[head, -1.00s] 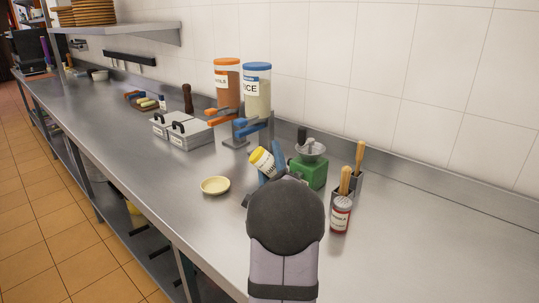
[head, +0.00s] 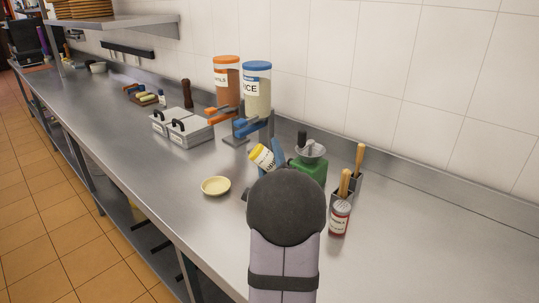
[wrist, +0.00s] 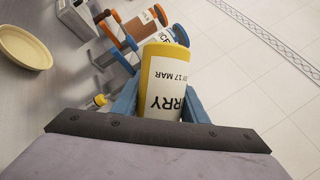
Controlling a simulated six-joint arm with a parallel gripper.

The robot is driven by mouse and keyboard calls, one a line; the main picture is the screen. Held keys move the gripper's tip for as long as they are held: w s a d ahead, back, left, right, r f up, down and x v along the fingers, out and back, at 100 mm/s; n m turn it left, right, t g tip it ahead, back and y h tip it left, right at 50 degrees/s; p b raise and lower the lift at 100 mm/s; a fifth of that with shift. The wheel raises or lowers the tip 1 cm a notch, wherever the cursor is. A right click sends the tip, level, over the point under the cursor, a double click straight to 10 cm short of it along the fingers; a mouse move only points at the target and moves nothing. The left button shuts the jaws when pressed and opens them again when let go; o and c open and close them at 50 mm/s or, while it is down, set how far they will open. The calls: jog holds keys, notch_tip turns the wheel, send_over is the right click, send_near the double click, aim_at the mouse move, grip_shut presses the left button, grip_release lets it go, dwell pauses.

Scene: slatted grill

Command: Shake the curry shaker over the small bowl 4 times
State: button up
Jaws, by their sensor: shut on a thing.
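The curry shaker (head: 262,157), with a yellow lid and white label, is tilted in my gripper (head: 272,163), its lid end up and to the left. In the wrist view the curry shaker (wrist: 165,85) sits between the blue fingers of my gripper (wrist: 158,103), which is shut on it. The small bowl (head: 216,186), pale yellow and shallow, stands on the counter left of the shaker and apart from it. The small bowl (wrist: 24,46) also shows at the upper left in the wrist view. My arm hides part of my gripper in the head view.
Behind are the orange-lidded dispenser (head: 227,84) and the blue-lidded rice dispenser (head: 257,92). A green grinder (head: 313,170), a holder with wooden-handled tools (head: 355,185) and a red-and-white jar (head: 339,218) stand to the right. Lidded metal containers (head: 190,131) stand behind the bowl. The counter's front left is clear.

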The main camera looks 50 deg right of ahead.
notch_tip(320, 180, up, 2)
jog(key=n+y+p, duration=0.1)
jog(key=n+p, duration=0.1)
jog(key=n, duration=0.1)
jog(key=n+y+p, duration=0.1)
jog(key=n+p, duration=0.1)
jog(key=n, duration=0.2)
jog(key=shift+g+p, duration=0.3)
jog(key=shift+g, duration=0.1)
jog(key=shift+r, duration=0.1)
jog(key=shift+r+n+g+y+p, duration=0.2)
jog(key=shift+r+n+g+p, duration=0.15)
jog(key=shift+n+p, duration=0.55)
jog(key=shift+r+n+g+y+p, duration=0.2)
jog(key=shift+r+n+g+p, duration=0.1)
jog(key=shift+n+p, duration=0.65)
jog(key=shift+r+n+g+y+p, duration=0.2)
jog(key=shift+r+n+g+p, duration=0.3)
jog(key=shift+n, duration=0.65)
jog(key=shift+f, duration=0.2)
